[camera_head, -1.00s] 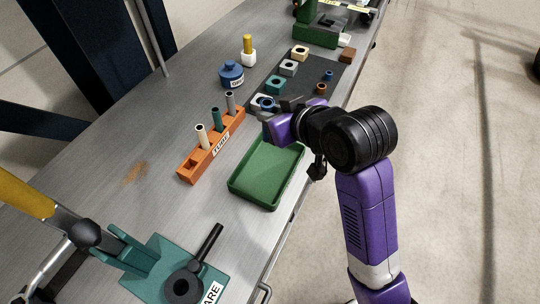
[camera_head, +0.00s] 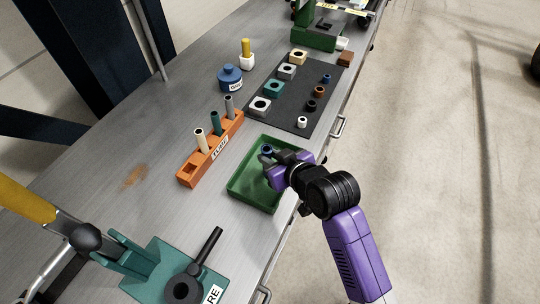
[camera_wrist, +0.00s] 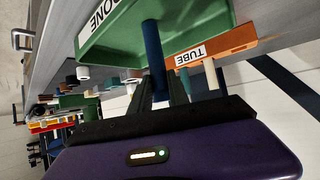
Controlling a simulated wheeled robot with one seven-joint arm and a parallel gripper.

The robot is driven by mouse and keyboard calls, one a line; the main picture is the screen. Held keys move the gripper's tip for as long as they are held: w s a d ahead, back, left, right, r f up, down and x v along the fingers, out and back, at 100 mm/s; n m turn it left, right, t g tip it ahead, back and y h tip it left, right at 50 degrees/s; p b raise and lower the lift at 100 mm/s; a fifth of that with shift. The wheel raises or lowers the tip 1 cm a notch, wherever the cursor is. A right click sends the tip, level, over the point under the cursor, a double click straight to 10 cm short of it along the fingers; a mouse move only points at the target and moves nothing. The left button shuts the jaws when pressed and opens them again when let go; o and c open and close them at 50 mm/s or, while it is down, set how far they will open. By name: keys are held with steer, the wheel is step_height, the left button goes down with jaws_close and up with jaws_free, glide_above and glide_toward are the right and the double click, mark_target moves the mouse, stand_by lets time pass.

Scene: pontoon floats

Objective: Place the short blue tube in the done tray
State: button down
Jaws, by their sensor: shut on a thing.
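The blue tube (camera_wrist: 154,60) is held between the fingers of my gripper (camera_wrist: 165,92) in the wrist view. Its far end reaches over the floor of the green done tray (camera_wrist: 118,45), whose wall bears a DONE label. In the head view the tube's open top (camera_head: 267,149) shows just above my gripper (camera_head: 268,158), within the outline of the tray (camera_head: 248,190). The tube looks about upright there. I cannot tell whether its lower end touches the tray floor. No other thing is seen in the tray.
An orange rack (camera_head: 195,172) with several upright tubes stands left of the tray. A dark mat (camera_head: 300,95) with square blocks and small rings lies beyond. A teal fixture (camera_head: 150,268) is at the near side.

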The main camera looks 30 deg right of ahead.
steer(key=shift+f, duration=0.15)
steer(key=c, duration=1.3)
jaws_free()
steer(key=shift+o, duration=0.2)
steer(key=shift+r, duration=0.3)
steer(key=a+b+v, duration=0.1)
steer(key=v, duration=1.1)
steer(key=shift+d, duration=0.45)
steer(key=shift+f, duration=0.15)
